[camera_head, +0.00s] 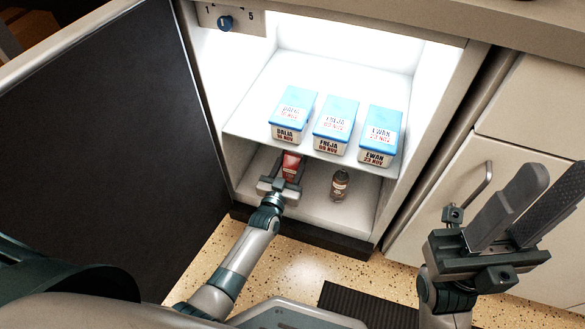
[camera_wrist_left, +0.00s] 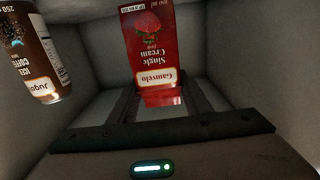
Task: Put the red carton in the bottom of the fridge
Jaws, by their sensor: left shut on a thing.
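The red carton (camera_head: 291,164) is inside the lower compartment of the open fridge, beneath the middle shelf. My left gripper (camera_head: 284,182) reaches into that compartment and is shut on the carton. In the left wrist view the red carton (camera_wrist_left: 152,45) reads "Single Cream" and appears upside down, between the two fingers (camera_wrist_left: 160,105). Whether its base touches the fridge bottom (camera_head: 315,204) cannot be told. My right gripper (camera_head: 521,215) is outside the fridge at the right, empty, its fingers apart.
Three blue-lidded boxes (camera_head: 335,122) sit on the shelf (camera_head: 255,122) above. The dark fridge door (camera_head: 100,140) stands open at left.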

